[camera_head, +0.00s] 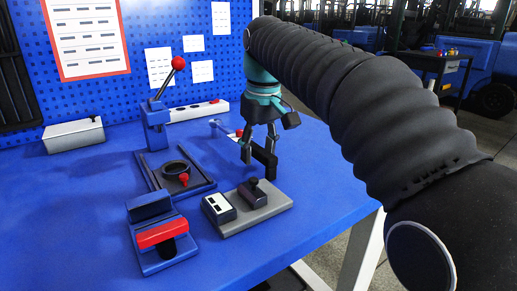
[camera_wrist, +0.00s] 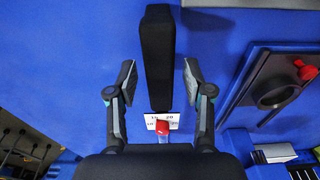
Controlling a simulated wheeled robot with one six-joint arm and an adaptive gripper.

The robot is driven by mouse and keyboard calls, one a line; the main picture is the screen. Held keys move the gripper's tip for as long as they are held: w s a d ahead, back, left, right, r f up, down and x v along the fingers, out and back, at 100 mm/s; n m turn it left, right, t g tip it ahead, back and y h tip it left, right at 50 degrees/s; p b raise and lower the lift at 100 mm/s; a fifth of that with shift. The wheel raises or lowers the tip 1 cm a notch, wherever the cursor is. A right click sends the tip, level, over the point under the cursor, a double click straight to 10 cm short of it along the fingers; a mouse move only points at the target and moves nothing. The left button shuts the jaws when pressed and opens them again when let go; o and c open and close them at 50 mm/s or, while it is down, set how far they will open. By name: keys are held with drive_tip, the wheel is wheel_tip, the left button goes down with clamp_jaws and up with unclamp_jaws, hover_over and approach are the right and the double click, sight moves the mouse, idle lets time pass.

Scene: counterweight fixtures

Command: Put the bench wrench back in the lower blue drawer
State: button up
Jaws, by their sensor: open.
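My gripper (camera_head: 258,152) is open over the right part of the blue bench. In the wrist view its two fingers (camera_wrist: 158,66) stand apart, with a long black bar between them. This black bar (camera_wrist: 157,40) seems to be the dark angled piece (camera_head: 265,158) by my fingertips in the head view. I cannot tell whether it is the wrench, or whether the fingers touch it. No other wrench can be made out. I cannot make out the lower blue drawer in either view.
A grey plate with a black knob (camera_head: 254,181), a red-handled fixture (camera_head: 162,233) and a blue lever press (camera_head: 155,125) stand on the bench (camera_head: 95,185). A red knob (camera_wrist: 162,127) is near my gripper. The bench's front left is clear.

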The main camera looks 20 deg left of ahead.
drive_tip(key=r+p, duration=0.1)
drive_tip(key=r, duration=0.2)
drive_tip(key=r+p, duration=0.1)
drive_tip(key=r, duration=0.2)
drive_tip(key=r+p, duration=0.1)
drive_tip(key=r, duration=0.3)
drive_tip(key=shift+s+d+r, duration=0.1)
drive_tip(key=shift+s+d, duration=0.25)
drive_tip(key=shift+d, duration=0.05)
drive_tip(key=shift+s+d+r, duration=0.1)
drive_tip(key=shift+r, duration=0.8)
